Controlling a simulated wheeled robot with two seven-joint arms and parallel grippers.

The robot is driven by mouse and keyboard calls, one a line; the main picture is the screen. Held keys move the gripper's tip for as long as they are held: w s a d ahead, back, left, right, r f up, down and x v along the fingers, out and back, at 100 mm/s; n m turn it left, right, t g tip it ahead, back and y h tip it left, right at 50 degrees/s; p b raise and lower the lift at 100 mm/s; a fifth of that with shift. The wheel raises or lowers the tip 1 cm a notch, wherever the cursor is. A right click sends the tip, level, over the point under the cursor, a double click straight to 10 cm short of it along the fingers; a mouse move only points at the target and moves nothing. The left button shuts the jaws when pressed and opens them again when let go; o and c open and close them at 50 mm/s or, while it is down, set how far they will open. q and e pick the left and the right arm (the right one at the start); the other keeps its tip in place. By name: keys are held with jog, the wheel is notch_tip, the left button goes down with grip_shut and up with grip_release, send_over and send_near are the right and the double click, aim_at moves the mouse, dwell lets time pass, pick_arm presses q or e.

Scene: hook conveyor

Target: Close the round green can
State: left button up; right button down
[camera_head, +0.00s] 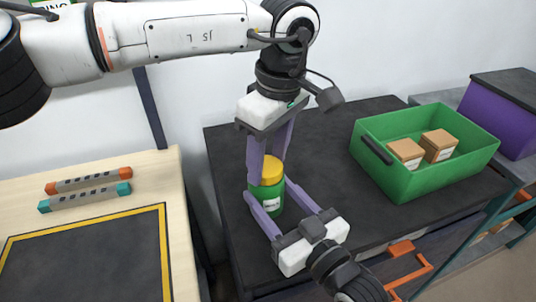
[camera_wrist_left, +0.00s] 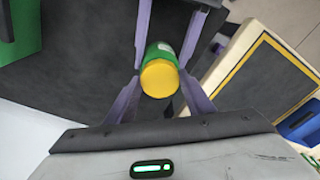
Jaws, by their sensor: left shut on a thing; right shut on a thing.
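The round green can (camera_head: 266,201) stands upright on the dark table, with a pale label on its side. Its yellow lid (camera_head: 271,171) sits on top; whether it is fully seated cannot be told. My left gripper (camera_head: 268,164) points down from above, with its purple fingers shut on the lid. My right gripper (camera_head: 271,192) reaches in from the lower right, with its fingers shut around the can body. In the left wrist view the yellow lid (camera_wrist_left: 160,78) lies between my left fingertips, with part of the green body (camera_wrist_left: 161,50) behind it.
A green crate (camera_head: 432,181) with two brown boxes stands right of the can. A purple box (camera_head: 499,116) is farther right. A pale wooden table (camera_head: 150,172) at left holds an orange-ended bar (camera_head: 89,181) and a teal-ended bar (camera_head: 84,198). The dark table (camera_head: 330,135) is clear behind the can.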

pick_arm(q)
jog(key=m, duration=0.4)
jog(key=shift+m+h, duration=0.3)
jog(key=shift+m, duration=0.1)
jog(key=m, duration=0.4)
jog(key=shift+s+a+m+t+h, duration=0.1)
jog(key=shift+a+m+t+h, duration=0.05)
jog(key=shift+m+t+h, duration=0.15)
jog(key=m, duration=0.6)
jog(key=shift+a+h, duration=0.1)
jog(key=shift+h, duration=0.2)
jog(key=m, duration=0.4)
jog(key=o, duration=1)
jog(key=shift+r, duration=2.2)
